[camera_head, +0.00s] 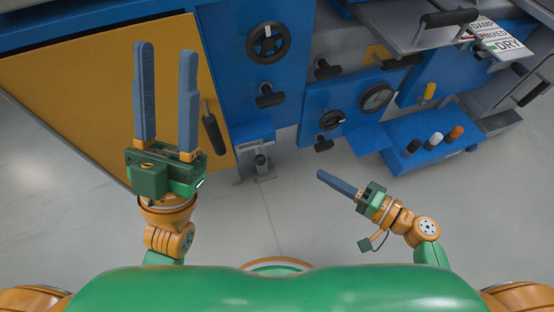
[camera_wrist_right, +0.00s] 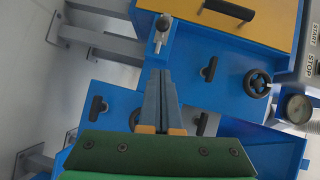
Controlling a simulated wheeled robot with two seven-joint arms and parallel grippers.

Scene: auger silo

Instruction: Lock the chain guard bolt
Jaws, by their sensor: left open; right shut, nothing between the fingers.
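A small metal bolt with a rounded knob (camera_head: 261,163) sits on a blue bracket just below the machine's front, beside the yellow panel (camera_head: 95,95), which looks like the chain guard. The bolt also shows in the right wrist view (camera_wrist_right: 161,30), beyond my fingertips and apart from them. Whether it is locked I cannot tell. My right gripper (camera_head: 321,174) is shut and empty, to the lower right of the bolt; its fingers also show in the wrist view (camera_wrist_right: 160,74). My left gripper (camera_head: 165,49) is open and empty, raised in front of the yellow panel.
A black bar handle (camera_head: 213,128) is on the panel's right edge. A handwheel (camera_head: 268,42), several black T-handles and a gauge (camera_head: 376,97) cover the blue front. A blue box with coloured knobs (camera_head: 434,140) juts out at right. The floor before the machine is clear.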

